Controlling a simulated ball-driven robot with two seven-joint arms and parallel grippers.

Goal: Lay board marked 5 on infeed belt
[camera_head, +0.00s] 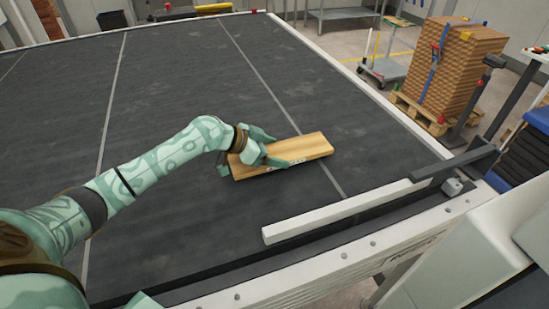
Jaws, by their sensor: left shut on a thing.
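A light wooden board (305,148) is over the dark infeed belt (180,75), right of the middle of the picture. My left gripper (262,155) is shut on the left part of the board, its fingers around the near and far sides. The board lies flat or nearly flat at the belt surface; I cannot tell whether it rests fully on it. Dark marks on its near side are too small and partly hidden to read. My right gripper is not in view.
A white guide bar (340,212) runs along the belt's near right side. A strapped stack of boards (465,65) on a pallet and a cart (385,70) stand at the back right. The belt's far left area is clear.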

